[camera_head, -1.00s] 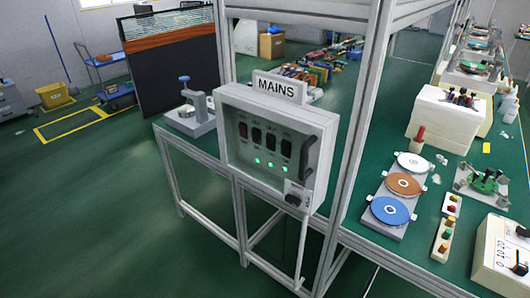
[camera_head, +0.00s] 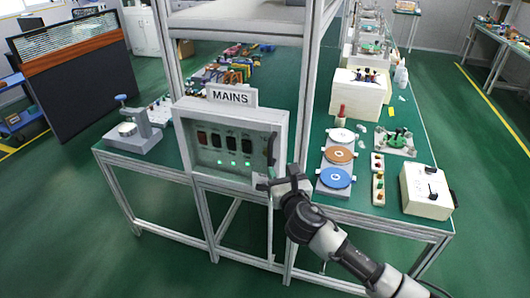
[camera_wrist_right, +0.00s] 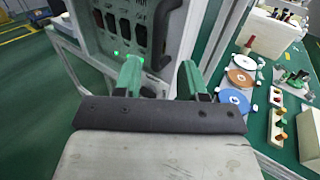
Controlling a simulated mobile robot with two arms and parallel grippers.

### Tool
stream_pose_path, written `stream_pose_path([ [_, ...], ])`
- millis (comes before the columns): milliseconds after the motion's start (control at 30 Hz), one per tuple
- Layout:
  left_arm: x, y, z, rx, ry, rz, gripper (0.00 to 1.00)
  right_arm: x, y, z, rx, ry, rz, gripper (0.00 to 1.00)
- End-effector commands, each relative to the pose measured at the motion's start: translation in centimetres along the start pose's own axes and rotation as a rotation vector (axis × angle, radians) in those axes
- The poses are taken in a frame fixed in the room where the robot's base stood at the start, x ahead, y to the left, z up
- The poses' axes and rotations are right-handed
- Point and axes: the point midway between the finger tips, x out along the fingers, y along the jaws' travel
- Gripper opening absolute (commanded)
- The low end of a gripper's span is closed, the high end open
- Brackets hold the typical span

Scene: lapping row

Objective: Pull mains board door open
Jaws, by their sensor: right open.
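The mains board (camera_head: 232,113) is a grey box with a white MAINS sign on top. Its door (camera_head: 230,170) looks closed and has dark switches and green lights. The dark door handle (camera_head: 271,149) stands upright at the door's right edge; it also shows in the right wrist view (camera_wrist_right: 166,25). My right gripper (camera_head: 278,182) is just below the handle, at the board's lower right. In the right wrist view its green-tipped fingers (camera_wrist_right: 160,76) are apart, with the handle's lower end seen between them; whether they touch it I cannot tell. My left gripper is out of view.
The board is fixed to a grey frame at the green bench. Right of it are a plate with coloured discs (camera_head: 338,157), a button strip (camera_head: 378,182) and a white switch box (camera_head: 427,190). A clamp stand (camera_head: 133,130) is at left. The floor in front is clear.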

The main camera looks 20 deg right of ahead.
Motion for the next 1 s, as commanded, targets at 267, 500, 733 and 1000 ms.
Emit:
stream_pose_path([
  [267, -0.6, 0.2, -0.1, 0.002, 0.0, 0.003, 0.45, 5.1, 0.0, 0.2, 0.006, -0.001, -0.002, 0.41],
  [500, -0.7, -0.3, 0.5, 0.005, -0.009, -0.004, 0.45, 8.0, 0.0, 0.0, 0.006, 0.001, -0.001, 0.41],
  [733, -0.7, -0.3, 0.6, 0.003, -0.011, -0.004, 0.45, 8.9, 0.0, 0.0, 0.006, 0.001, 0.0, 0.41],
  [1000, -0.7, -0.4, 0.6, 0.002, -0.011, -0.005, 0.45, 8.9, 0.0, 0.0, 0.006, 0.001, 0.0, 0.37],
])
